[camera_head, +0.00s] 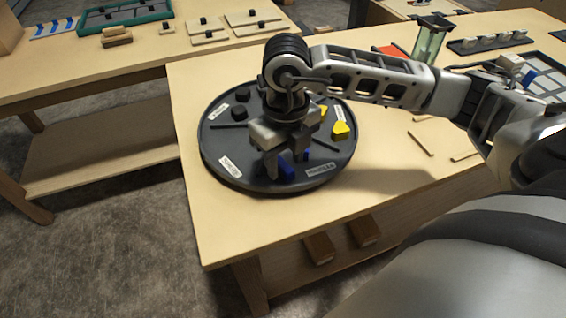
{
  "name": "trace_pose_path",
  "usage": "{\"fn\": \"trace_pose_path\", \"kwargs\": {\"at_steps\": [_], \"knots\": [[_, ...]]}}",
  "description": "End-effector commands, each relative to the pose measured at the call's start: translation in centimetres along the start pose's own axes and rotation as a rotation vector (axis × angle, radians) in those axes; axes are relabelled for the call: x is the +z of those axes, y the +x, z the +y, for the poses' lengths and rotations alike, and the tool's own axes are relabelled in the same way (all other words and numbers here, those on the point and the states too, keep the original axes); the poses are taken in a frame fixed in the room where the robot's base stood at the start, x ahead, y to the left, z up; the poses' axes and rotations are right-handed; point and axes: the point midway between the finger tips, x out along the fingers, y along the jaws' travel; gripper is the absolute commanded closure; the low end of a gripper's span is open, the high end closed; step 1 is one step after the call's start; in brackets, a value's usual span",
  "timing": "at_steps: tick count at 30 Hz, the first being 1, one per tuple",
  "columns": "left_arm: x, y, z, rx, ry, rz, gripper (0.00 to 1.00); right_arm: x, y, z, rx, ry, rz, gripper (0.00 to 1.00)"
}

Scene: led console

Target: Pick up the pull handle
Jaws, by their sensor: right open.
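A round dark tray (222,160) with white labels and dividers lies on the wooden table. A small blue piece (287,170) is in its front section; I take it for the pull handle, but its shape is partly hidden. More blue shows behind the fingers. My right gripper (284,164) points down over this front section, open, with its fingers close around or just above the blue piece. I cannot tell whether they touch it. My left gripper is not in view.
Yellow pieces (340,130) and black pieces (241,95) lie in other tray sections. A glass container (430,40) and a rack with pale knobs (489,42) stand farther back. A second table (70,75) is at the left. The front-left table corner is clear.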

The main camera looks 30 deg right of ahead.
Motion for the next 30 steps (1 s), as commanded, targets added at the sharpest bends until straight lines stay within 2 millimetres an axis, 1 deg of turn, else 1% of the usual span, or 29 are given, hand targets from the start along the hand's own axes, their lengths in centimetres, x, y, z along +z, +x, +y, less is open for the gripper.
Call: {"fn": "trace_pose_path", "kwargs": {"at_steps": [1, 3, 10, 11, 12, 14, 15, 16, 26, 30], "knots": [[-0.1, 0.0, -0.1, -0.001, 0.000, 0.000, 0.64, 0.0, 0.6, 0.0, -0.001, 0.000, 0.002, 0.56], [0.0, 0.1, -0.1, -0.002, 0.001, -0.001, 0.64, 0.0, 1.1, 0.0, 0.001, 0.000, 0.001, 0.56], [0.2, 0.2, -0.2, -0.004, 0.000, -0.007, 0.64, 0.0, 1.2, 0.0, 0.000, 0.000, -0.001, 0.56], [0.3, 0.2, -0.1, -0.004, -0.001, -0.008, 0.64, 0.0, 1.2, 0.0, 0.000, 0.000, -0.001, 0.59], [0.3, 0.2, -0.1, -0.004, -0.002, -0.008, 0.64, 0.0, 1.2, 0.0, 0.000, 0.000, -0.001, 0.70], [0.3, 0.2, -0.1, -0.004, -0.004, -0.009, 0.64, 0.0, 1.2, 0.0, 0.001, 0.000, -0.001, 0.87], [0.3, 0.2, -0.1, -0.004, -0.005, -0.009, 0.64, 0.0, 1.2, 0.0, 0.001, 0.000, -0.001, 0.98], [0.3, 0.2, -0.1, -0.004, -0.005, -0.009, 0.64, 0.0, 1.2, 0.0, 0.001, 0.000, -0.001, 1.00], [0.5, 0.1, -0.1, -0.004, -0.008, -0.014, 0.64, 0.0, 1.1, 0.0, 0.001, 0.000, -0.002, 1.00], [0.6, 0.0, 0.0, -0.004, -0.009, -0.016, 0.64, 0.1, 0.2, 0.0, 0.000, 0.000, -0.004, 1.00]]}}
